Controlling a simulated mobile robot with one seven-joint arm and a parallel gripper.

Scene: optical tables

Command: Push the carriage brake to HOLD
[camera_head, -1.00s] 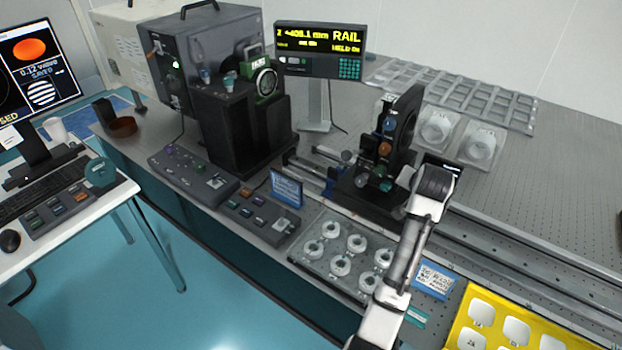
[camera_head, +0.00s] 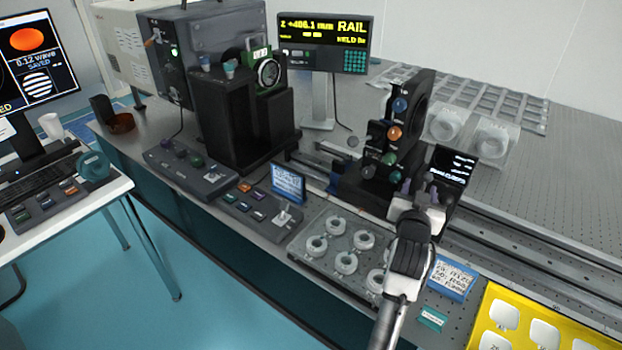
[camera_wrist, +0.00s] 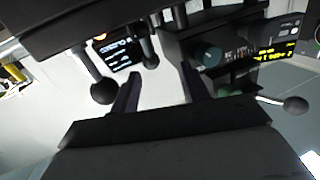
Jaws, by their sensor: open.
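The black carriage (camera_head: 366,192) stands on the rail, with a blue knob (camera_head: 400,105), an orange knob (camera_head: 395,132) and green knobs (camera_head: 388,158) on its upright. A grey ball-ended lever (camera_head: 352,141) sticks out at its left. My gripper (camera_head: 416,190) is at the carriage's right front, beside a small dark panel (camera_head: 453,168). In the wrist view my gripper (camera_wrist: 160,88) is open, with nothing between its fingers. A black ball lever (camera_wrist: 103,92) is just left of the left finger; another ball lever (camera_wrist: 294,105) is at right. I cannot tell which is the brake.
A rail readout (camera_head: 322,42) stands behind. A clear tray of rings (camera_head: 310,262), a blue-framed card (camera_head: 452,277) and a yellow tray (camera_head: 482,318) lie along the front. A control box (camera_head: 262,205) is at left. The perforated table at right is mostly bare.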

